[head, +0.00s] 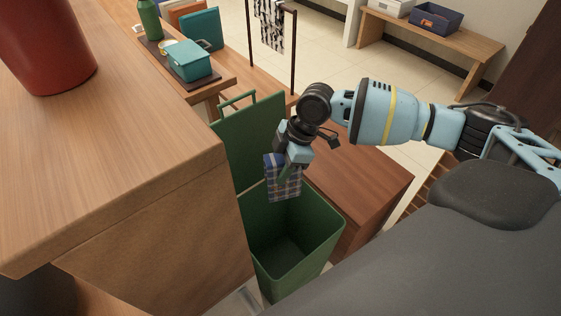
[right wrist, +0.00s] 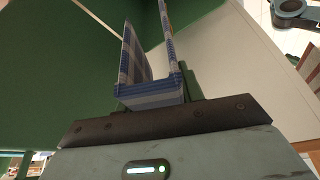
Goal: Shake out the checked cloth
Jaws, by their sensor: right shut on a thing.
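The checked cloth (head: 283,183) is blue with pale lines and hangs folded from my right gripper (head: 289,168). The gripper is shut on it, above the opening of a green bin (head: 318,243). The bin's lid (head: 243,140) stands raised at the back, and its visible inside looks empty. In the right wrist view the cloth (right wrist: 152,92) stands out from the jaws as a folded strip, with green surfaces behind it. The fingertips are partly hidden by the cloth. My left gripper is not in view.
A wooden counter (head: 130,120) with a red pot (head: 45,45) is at the left of the bin. A brown wooden cabinet (head: 355,180) stands close on the right. A teal box (head: 190,60) sits on a bench behind.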

